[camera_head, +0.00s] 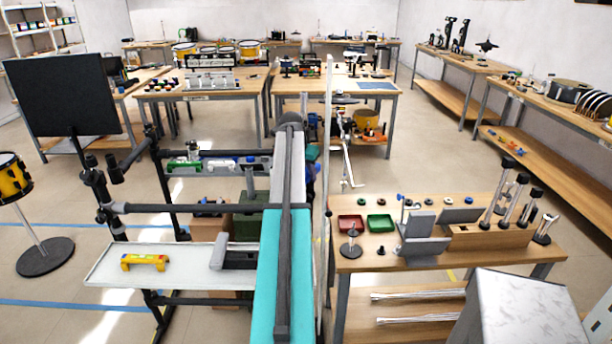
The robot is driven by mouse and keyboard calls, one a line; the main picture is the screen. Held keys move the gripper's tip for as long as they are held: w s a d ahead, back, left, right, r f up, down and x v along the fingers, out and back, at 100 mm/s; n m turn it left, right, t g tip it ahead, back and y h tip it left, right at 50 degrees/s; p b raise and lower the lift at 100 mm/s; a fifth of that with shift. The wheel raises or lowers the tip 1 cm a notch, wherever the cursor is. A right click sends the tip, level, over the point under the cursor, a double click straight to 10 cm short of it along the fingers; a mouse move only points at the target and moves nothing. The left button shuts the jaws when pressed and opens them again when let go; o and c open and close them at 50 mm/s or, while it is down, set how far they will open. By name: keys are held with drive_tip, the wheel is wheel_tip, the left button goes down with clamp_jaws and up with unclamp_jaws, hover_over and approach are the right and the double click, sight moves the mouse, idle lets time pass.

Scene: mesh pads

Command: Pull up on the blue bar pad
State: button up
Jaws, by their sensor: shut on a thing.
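The grey beam covers the area right of the blue pad. A yellow bar-shaped piece (144,262) lies on a white tray table (110,272) at left.
A grey and black block (236,252) is on the tray's right end. A wooden bench (345,262) with red and green trays stands at right. A black panel (62,95) and a yellow drum (12,178) are at left. Open floor lies beyond the right bench.

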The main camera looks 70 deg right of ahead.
drive_tip(key=shift+s+r, duration=0.15)
drive_tip(key=shift+r, duration=0.05)
drive_tip(key=o, duration=1.4)
drive_tip(key=shift+b+v, duration=1.45)
drive_tip(key=shift+v, duration=5.4)
